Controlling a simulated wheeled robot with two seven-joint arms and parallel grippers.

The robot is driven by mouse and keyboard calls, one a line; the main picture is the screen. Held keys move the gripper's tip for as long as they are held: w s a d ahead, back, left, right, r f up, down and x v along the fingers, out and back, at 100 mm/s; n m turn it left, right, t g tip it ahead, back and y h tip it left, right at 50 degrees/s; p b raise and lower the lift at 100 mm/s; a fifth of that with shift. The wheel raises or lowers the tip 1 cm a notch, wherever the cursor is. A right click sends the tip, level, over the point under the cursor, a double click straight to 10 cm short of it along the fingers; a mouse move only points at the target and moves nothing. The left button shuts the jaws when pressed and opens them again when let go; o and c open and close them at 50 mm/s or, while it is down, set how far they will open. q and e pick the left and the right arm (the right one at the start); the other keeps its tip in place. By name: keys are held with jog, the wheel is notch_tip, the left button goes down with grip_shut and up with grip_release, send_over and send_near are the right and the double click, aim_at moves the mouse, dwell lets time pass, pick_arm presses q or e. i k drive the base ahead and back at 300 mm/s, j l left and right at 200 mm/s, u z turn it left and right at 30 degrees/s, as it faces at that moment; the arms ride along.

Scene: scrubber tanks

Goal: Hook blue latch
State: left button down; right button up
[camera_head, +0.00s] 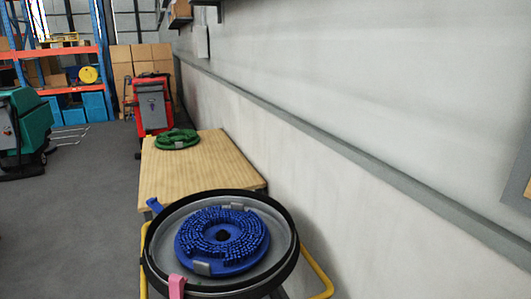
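The blue latch (154,204) is a small blue tab at the upper left of the black rim (290,225) of a round grey pan. It sticks up and outward past the rim; its lower end is hidden, and I cannot tell whether it grips the rim. A pink latch (177,286) lies over the front left of the rim. A round blue brush (222,240) sits inside the pan, bristles up, with grey clips at its edge. Neither of my grippers is in view.
A yellow tube frame (322,276) surrounds the pan. Behind it stands a wooden table (195,176) with a green brush (176,139). A wall (380,150) runs close along the right. A red machine (152,105) and teal machine (27,127) stand further back. The floor at left is clear.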

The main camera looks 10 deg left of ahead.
aim_at(154, 202)
jog(key=k+j, duration=0.1)
jog(key=j, duration=0.3)
jog(key=k+j, duration=0.1)
jog(key=j, duration=0.25)
jog(key=k+j, duration=0.1)
jog(key=j, duration=0.3)
jog(key=j+z, duration=0.25)
jog(key=j, duration=1.6)
